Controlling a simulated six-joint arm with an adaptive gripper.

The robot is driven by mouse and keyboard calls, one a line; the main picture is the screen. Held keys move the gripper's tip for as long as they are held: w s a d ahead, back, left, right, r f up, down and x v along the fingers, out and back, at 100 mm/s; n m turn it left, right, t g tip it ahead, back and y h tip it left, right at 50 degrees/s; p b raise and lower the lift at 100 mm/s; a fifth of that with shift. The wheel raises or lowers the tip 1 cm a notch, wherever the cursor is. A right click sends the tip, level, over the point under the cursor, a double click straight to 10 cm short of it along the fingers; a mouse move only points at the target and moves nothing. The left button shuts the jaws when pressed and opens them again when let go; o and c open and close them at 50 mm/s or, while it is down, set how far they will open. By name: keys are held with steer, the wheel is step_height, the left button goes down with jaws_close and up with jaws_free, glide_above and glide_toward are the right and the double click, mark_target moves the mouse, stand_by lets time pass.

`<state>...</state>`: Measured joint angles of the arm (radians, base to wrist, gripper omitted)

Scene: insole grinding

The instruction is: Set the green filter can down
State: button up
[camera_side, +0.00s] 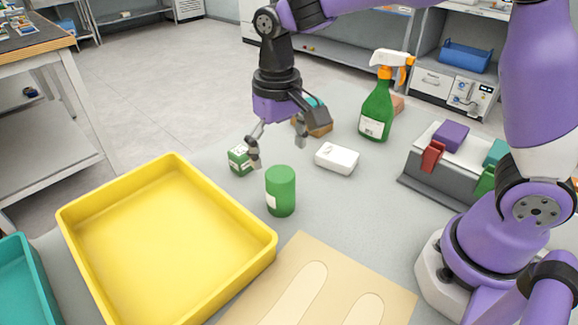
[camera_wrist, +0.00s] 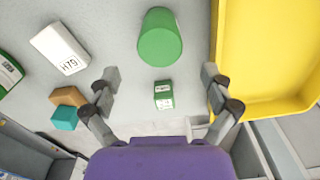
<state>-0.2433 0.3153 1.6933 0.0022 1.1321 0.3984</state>
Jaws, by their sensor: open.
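The green filter can (camera_side: 281,190), a plain green cylinder with a white label, stands upright on the grey table, just right of the yellow tray. In the wrist view it shows at top centre (camera_wrist: 160,38), beyond the fingertips. My gripper (camera_side: 277,142) is open and empty above the table, behind the can in the side view. Its two spread fingers also show in the wrist view (camera_wrist: 160,75). Nothing touches the can.
A small green-and-white box (camera_wrist: 164,95) lies between my fingers in the wrist view.

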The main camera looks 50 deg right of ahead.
step_height(320, 180, up, 2)
steer(key=shift+r, duration=0.15)
steer(key=s+d+r+n+t, duration=0.1)
steer(key=s+d+r+t, duration=0.2)
steer(key=s+d+t, duration=0.2)
steer(key=s+d, duration=0.3)
steer(key=s, duration=0.4)
steer(key=shift+r+n+t, duration=0.3)
steer(key=shift+r+n, duration=0.05)
steer(key=shift+n, duration=0.05)
